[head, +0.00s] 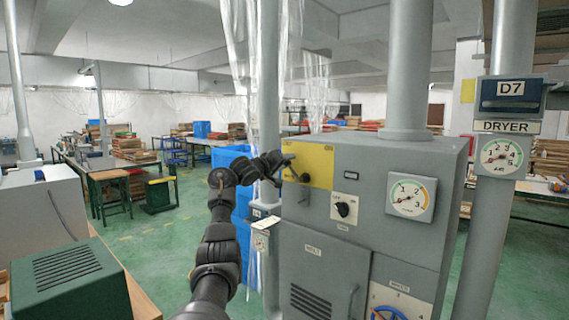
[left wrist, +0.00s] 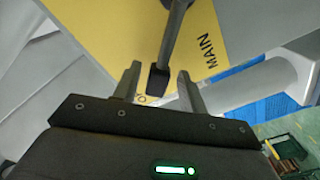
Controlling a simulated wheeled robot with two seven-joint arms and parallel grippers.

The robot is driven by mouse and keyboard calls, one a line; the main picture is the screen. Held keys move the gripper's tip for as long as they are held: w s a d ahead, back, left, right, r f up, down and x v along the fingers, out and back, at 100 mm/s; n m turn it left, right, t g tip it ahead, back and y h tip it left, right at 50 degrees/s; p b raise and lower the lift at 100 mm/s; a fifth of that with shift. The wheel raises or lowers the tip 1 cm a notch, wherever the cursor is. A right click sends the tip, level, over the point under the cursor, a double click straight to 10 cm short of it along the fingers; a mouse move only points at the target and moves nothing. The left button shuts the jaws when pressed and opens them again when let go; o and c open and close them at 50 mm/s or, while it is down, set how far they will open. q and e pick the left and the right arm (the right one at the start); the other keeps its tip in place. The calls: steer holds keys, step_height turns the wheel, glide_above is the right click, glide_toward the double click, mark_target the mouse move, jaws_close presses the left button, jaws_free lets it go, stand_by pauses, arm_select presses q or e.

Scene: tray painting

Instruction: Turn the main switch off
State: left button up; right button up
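The main switch is a lever on the yellow plate (head: 320,170) at the upper left of the grey machine's front. In the head view its dark handle (head: 304,177) shows beside my left gripper (head: 285,166), which partly covers it. In the left wrist view the lever (left wrist: 174,35) comes down from the top to a black end, near the printed word MAIN. My left gripper (left wrist: 158,74) is open, with one finger on each side of the lever's black end. Small gaps show on both sides. My right gripper is not in view.
The grey machine (head: 420,165) also has a small black knob (head: 343,209), a gauge (head: 409,197) and a blue handwheel (head: 388,313). A dryer post (head: 483,220) stands at the right. A green box (head: 70,280) is at the lower left. Green floor lies open beyond.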

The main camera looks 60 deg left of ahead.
arm_select(q)
steer(key=shift+s+d+b, duration=0.15)
steer(key=shift+s+b, duration=0.1)
steer(key=shift+b, duration=0.1)
steer(key=b+v, duration=0.5)
steer(key=v, duration=0.5)
steer(key=shift+s+b, duration=0.15)
steer(key=shift+b, duration=0.25)
